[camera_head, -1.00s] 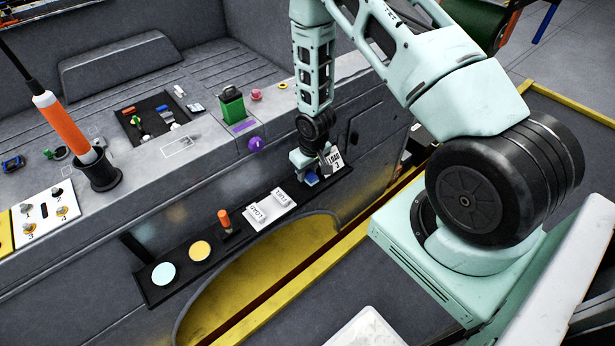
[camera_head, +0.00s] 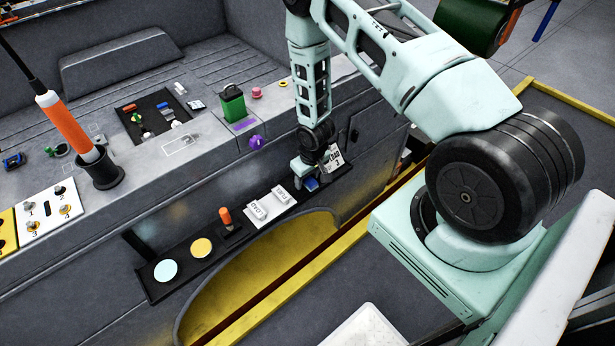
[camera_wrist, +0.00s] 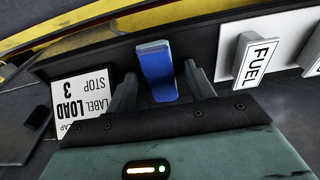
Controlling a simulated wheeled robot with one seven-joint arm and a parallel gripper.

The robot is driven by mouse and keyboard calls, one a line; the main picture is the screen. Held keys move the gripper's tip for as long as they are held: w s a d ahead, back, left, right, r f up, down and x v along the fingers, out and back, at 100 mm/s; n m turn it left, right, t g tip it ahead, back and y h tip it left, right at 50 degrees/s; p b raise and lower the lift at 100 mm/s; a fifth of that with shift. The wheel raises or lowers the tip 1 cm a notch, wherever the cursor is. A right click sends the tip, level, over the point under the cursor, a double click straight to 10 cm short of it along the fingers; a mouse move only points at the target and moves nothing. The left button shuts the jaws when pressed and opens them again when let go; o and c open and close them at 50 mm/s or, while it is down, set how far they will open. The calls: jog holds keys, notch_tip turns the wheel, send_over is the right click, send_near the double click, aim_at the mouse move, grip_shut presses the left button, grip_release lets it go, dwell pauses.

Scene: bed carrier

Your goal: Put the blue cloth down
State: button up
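The blue cloth (camera_wrist: 157,70) shows in the wrist view as a small, folded, upright-looking strip at the dark shelf. It stands between the two fingers of my gripper (camera_wrist: 160,82). The fingers are apart, with narrow dark gaps between them and the cloth. In the head view my gripper (camera_head: 304,170) is low at the right end of the shelf, and a bit of the blue cloth (camera_head: 312,184) shows under it. The cloth's lower end is partly hidden by the gripper, so its contact with the shelf is hard to see.
The black shelf (camera_head: 183,255) runs along the grey side wall. A white label card (camera_wrist: 82,100) stands close beside one finger. A white FUEL block (camera_wrist: 255,62) stands on the other side. An orange peg (camera_head: 225,216) and two round discs lie farther left.

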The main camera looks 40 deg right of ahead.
aim_at(311, 182)
notch_tip(311, 182, up, 12)
jog(key=s+b, duration=0.2)
jog(key=b, duration=0.1)
jog(key=s+a+r+n, duration=0.3)
jog(key=s+a+r, duration=0.1)
jog(key=a+r, duration=1)
jog(key=s+a+r+n, duration=0.1)
jog(key=s+a+r, duration=0.2)
jog(key=s, duration=0.3)
jog(key=s+a+r+n+g, duration=0.1)
jog(key=s+a+r+n, duration=0.1)
jog(key=s, duration=0.4)
jog(key=s+a+r+n, duration=0.1)
jog(key=s+a+r, duration=0.3)
jog(key=s+a, duration=0.1)
jog(key=shift+s+a+r+g+y, duration=0.3)
jog(key=shift+s+g, duration=0.1)
jog(key=shift+s, duration=0.2)
